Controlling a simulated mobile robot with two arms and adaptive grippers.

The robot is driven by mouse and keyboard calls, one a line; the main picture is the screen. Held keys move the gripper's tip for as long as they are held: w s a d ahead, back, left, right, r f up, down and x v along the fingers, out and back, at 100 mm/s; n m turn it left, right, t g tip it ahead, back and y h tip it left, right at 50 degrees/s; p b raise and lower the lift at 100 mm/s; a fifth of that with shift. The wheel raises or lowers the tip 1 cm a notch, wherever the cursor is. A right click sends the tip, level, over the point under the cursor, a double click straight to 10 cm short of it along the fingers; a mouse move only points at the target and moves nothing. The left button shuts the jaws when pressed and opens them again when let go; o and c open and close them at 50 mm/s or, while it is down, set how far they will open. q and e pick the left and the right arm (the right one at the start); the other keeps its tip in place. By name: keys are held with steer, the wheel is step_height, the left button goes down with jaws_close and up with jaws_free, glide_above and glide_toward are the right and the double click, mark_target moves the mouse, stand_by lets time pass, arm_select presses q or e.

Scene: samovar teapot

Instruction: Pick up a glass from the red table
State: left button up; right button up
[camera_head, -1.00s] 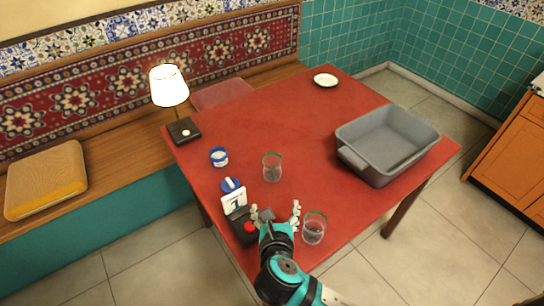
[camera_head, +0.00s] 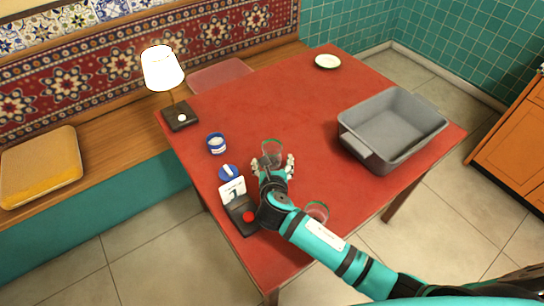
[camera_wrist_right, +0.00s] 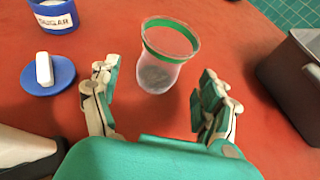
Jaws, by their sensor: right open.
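A clear glass with a green rim (camera_head: 272,150) stands upright on the red table (camera_head: 280,95). In the wrist view this glass (camera_wrist_right: 160,62) is just ahead of and between the open fingers, with no contact visible. My right gripper (camera_head: 273,166) is open and empty, low over the table at the near side of the glass; its fingers show in the wrist view (camera_wrist_right: 160,95). A second green-rimmed glass (camera_head: 317,211) stands nearer the table's front edge, partly hidden behind my right arm. My left gripper is not in view.
A grey tub (camera_head: 365,150) stands to the right. A sugar jar (camera_head: 217,144), a blue dish with a white piece (camera_head: 228,172) and a black stand with a number card and red button (camera_head: 241,210) are on the left. A lamp (camera_head: 163,70) and a white plate (camera_head: 327,61) are farther back.

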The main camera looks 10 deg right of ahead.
mark_target(272, 161)
steer(key=x, duration=0.4)
steer(key=shift+w+f, duration=0.25)
steer(key=shift+w, duration=0.05)
steer(key=shift+w+d+f, duration=0.1)
steer(key=shift+w, duration=0.1)
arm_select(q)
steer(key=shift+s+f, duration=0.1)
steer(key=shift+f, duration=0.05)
arm_select(e)
steer(key=shift+c, duration=0.4)
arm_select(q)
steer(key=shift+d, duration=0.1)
arm_select(e)
steer(key=c, duration=1.2)
